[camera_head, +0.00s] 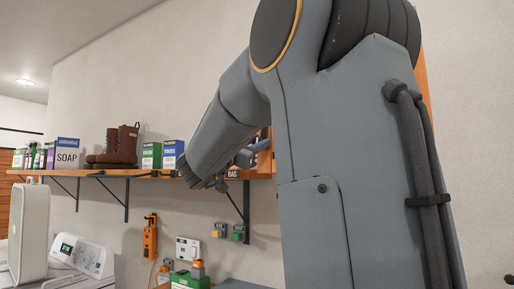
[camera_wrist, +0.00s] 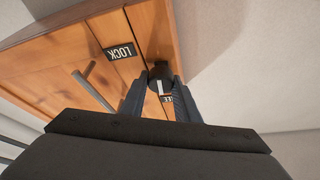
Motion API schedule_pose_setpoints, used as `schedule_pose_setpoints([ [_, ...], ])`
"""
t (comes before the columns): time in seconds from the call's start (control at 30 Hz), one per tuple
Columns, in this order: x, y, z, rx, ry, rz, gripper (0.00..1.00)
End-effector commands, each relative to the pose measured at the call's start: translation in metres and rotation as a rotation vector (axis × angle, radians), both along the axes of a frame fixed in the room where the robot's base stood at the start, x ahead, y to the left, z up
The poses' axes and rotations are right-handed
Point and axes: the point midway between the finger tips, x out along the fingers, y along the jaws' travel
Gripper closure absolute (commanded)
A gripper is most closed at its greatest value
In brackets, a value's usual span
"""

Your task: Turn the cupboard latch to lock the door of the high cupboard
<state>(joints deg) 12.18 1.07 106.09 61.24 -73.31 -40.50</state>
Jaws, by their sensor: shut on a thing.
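In the wrist view the wooden cupboard door (camera_wrist: 60,60) fills the upper left, with a grey bar handle (camera_wrist: 92,90) on it. The black latch knob (camera_wrist: 160,70) sits at the door's edge strip, between the two fingers of my gripper (camera_wrist: 158,82), which is shut on it. A pale mark shows on the knob's near side. A black LOCK label (camera_wrist: 121,52) lies left of the knob, upside down. A second label (camera_wrist: 167,98), ending in "EE", is partly hidden between the fingers.
In the head view a wall shelf (camera_head: 100,173) carries a soap box (camera_head: 66,154), brown boots (camera_head: 118,147) and several small boxes. Below it are wall switches (camera_head: 187,249), an orange device (camera_head: 150,237) and a white appliance (camera_head: 85,256). Plain wall (camera_wrist: 250,60) lies right of the cupboard.

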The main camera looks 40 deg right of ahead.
Motion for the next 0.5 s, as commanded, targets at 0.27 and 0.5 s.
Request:
schedule_pose_setpoints([
  [0.27, 0.001, -0.0001, -0.0047, 0.088, -0.217, 0.0, 0.94],
  [0.5, 0.0006, -0.0002, -0.0051, 0.177, -0.428, 0.0, 0.94],
])
